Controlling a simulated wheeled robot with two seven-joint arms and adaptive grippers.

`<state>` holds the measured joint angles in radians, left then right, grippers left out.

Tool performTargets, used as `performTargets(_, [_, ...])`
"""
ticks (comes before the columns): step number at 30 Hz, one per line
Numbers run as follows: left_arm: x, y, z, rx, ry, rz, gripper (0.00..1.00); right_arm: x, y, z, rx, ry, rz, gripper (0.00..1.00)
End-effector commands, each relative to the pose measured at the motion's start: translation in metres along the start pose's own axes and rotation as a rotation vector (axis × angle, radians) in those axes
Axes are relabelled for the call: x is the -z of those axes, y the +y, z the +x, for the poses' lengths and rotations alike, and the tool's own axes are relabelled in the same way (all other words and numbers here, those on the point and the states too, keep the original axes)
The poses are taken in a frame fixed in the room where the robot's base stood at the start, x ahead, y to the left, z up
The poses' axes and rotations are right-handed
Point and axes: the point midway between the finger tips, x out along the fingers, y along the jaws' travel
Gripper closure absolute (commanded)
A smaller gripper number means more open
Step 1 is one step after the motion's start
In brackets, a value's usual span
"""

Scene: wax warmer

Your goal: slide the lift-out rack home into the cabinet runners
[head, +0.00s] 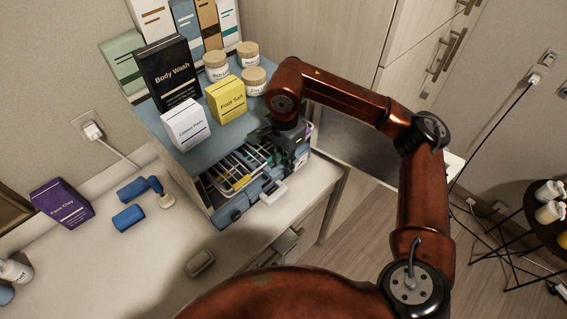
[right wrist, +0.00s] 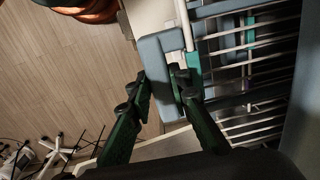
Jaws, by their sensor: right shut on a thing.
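The rack (head: 238,165), with pale wire bars and a blue-grey front, sits partly inside the blue-grey cabinet (head: 232,136). Its front end sticks out of the opening, and coloured items show among the bars. My right gripper (head: 297,147) is at the right side of the cabinet's open front. In the right wrist view, its dark green fingers (right wrist: 163,88) are shut on the blue-grey front part of the rack (right wrist: 156,58), beside the wire bars. The runners inside the cabinet are hidden. My left gripper is not in view.
Boxes and jars stand on the cabinet top, including a black box (head: 170,75) and a yellow box (head: 227,99). Blue rolls (head: 129,218) and a purple box (head: 62,204) lie left on the counter. The counter's front left is mostly clear.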

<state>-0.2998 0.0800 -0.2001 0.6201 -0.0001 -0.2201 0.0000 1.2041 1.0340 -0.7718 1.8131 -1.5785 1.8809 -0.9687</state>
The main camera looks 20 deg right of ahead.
Motion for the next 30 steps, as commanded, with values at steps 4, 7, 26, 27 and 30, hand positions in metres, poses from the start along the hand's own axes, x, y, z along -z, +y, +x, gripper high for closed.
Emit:
performTargets(4, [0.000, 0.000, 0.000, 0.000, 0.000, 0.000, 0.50, 0.000, -0.004, -0.001, 0.002, -0.001, 0.000, 1.00])
performTargets(7, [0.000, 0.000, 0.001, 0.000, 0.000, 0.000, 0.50, -0.001, -0.008, -0.001, 0.002, -0.002, -0.001, 1.00])
performTargets(26, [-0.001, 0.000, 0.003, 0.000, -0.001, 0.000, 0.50, 0.000, -0.033, 0.000, 0.002, -0.001, -0.001, 1.00])
performTargets(27, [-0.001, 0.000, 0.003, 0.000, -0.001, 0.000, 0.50, 0.000, -0.034, 0.000, 0.002, -0.001, 0.000, 1.00])
performTargets(30, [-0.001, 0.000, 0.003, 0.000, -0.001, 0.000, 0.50, 0.000, -0.038, 0.000, 0.003, -0.001, 0.000, 1.00])
